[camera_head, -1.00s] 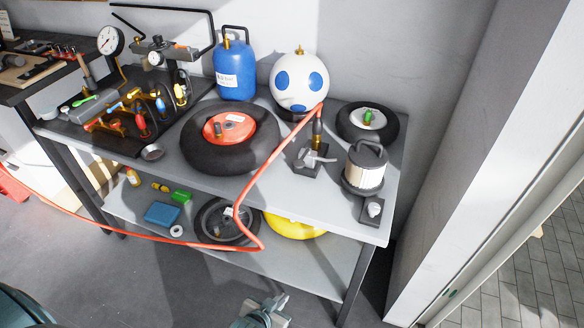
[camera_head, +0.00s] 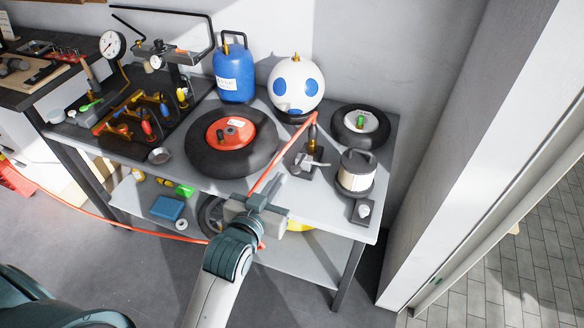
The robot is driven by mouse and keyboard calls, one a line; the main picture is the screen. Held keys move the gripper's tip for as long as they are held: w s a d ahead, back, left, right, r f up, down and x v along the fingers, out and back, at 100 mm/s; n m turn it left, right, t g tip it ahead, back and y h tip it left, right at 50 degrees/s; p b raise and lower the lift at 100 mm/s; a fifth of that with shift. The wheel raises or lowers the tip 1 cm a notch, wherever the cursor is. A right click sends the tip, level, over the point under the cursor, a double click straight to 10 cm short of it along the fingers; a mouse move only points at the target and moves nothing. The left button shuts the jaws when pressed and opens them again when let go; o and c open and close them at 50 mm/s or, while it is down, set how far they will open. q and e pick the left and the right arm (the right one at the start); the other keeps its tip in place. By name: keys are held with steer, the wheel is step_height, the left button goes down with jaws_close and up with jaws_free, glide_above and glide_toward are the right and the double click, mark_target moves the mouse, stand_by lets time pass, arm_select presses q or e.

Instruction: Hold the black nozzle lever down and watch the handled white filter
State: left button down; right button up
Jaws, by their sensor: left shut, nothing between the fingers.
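The nozzle (camera_head: 312,143) stands upright on a dark base on the bench, with the orange hose at its top. Its lever (camera_head: 312,164) looks grey and sticks out low on the front; whether it is pressed is too small to tell. The handled white filter (camera_head: 354,176), a white cylinder with a dark handled top and dark base, stands to its right. My right gripper is not in view.
The orange hose (camera_head: 268,174) runs down past my left gripper. A large tyre with a red hub (camera_head: 229,133) lies left of the nozzle. A small tyre (camera_head: 360,124), a white-and-blue ball (camera_head: 296,84) and a blue tank (camera_head: 235,75) stand behind. A small knob block (camera_head: 363,211) sits at the front.

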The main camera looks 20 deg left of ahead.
arm_select(q)
steer(key=shift+w, duration=0.2)
steer(key=p, duration=0.3)
glide_toward(299, 164)
steer(key=w+r, duration=0.4)
steer(key=shift+d+f+p, duration=0.1)
steer(key=shift+f+p, duration=0.55)
steer(key=shift+f, duration=1.3)
